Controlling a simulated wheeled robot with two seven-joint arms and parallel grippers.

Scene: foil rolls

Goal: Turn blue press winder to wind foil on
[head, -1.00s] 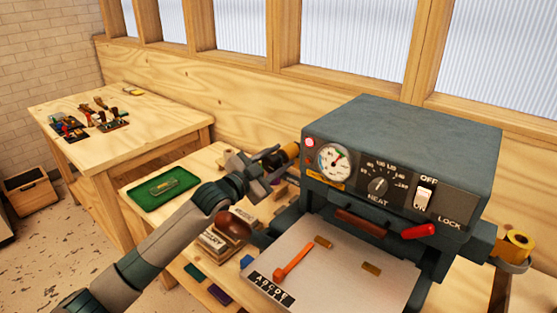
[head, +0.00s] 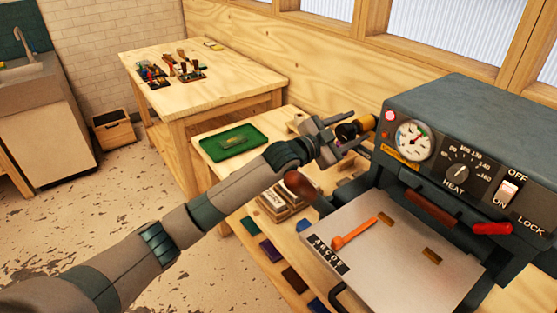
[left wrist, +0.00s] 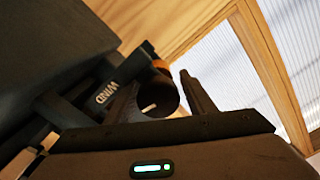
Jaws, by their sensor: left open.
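The blue-grey press (head: 455,110) stands at the right with its dial, heat knob and switch facing me. Its winder, a dark round knob (head: 346,131) with a gold-orange band behind it, sticks out from the press's left side. The knob also shows in the left wrist view (left wrist: 157,98), near a bracket lettered WIND (left wrist: 107,92). My left gripper (head: 340,136) is open at the knob, which appears between its fingers in the wrist view. I cannot tell whether either finger touches it. My right gripper is not in view.
The press bed (head: 385,255) carries an orange-handled tool (head: 355,233) and small brass pieces. A brown-handled tool (head: 300,186) and boxes lie below my left gripper. A green tray (head: 233,142) sits on the bench. Another table (head: 215,85) stands behind, with open floor at left.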

